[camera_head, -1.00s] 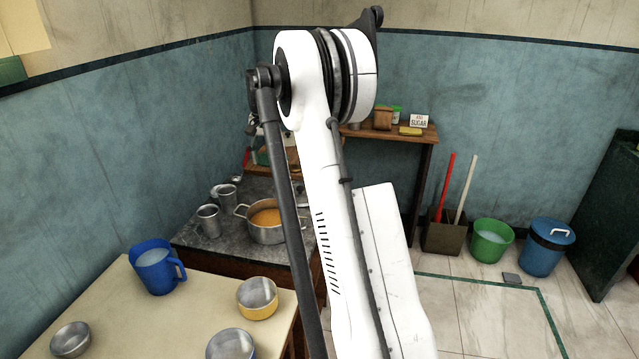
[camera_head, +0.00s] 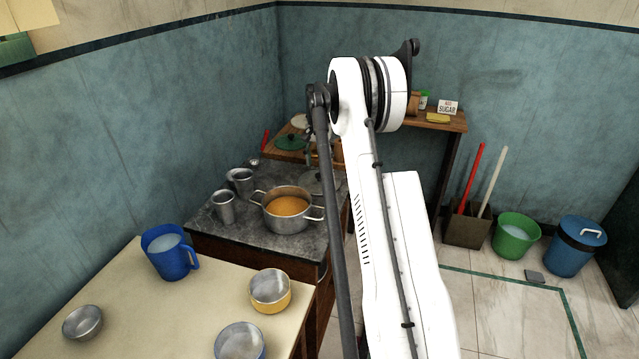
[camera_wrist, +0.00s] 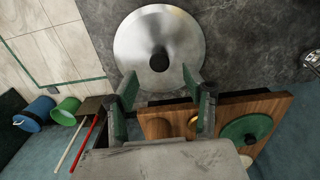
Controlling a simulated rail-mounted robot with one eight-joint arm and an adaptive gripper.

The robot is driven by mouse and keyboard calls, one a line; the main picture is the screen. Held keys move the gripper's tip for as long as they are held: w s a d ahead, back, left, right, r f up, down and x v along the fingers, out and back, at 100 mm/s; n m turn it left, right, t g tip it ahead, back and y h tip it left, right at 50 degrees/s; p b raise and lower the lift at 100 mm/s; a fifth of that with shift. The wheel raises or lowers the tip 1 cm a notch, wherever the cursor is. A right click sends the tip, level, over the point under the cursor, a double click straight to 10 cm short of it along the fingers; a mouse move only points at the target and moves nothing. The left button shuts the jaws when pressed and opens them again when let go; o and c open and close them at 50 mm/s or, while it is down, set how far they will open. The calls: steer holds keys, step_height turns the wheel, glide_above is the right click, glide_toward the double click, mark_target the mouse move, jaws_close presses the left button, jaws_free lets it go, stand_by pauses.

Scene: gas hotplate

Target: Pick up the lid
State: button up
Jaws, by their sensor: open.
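The lid (camera_wrist: 160,52) is a round, shiny metal disc with a black knob at its middle, lying on the dark stone counter in the wrist view. My gripper (camera_wrist: 159,84) is open and empty. Its two green-and-dark fingers are apart near the lid's lower edge in the picture, with the knob farther up between their lines. The gap in height between the fingertips and the lid is hard to judge. In the head view the lid (camera_head: 314,183) is partly hidden behind my arm, to the right of and behind the pot.
An open metal pot (camera_head: 285,221) of orange soup and two metal cups (camera_head: 223,208) stand on the counter. A wooden shelf with a green lid (camera_wrist: 246,130) borders it. A blue jug (camera_head: 168,255) and several bowls sit on the pale front table.

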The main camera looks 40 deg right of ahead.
mark_target(319, 175)
steer(key=shift+d+f, duration=0.2)
steer(key=shift+f, duration=2.6)
jaws_close()
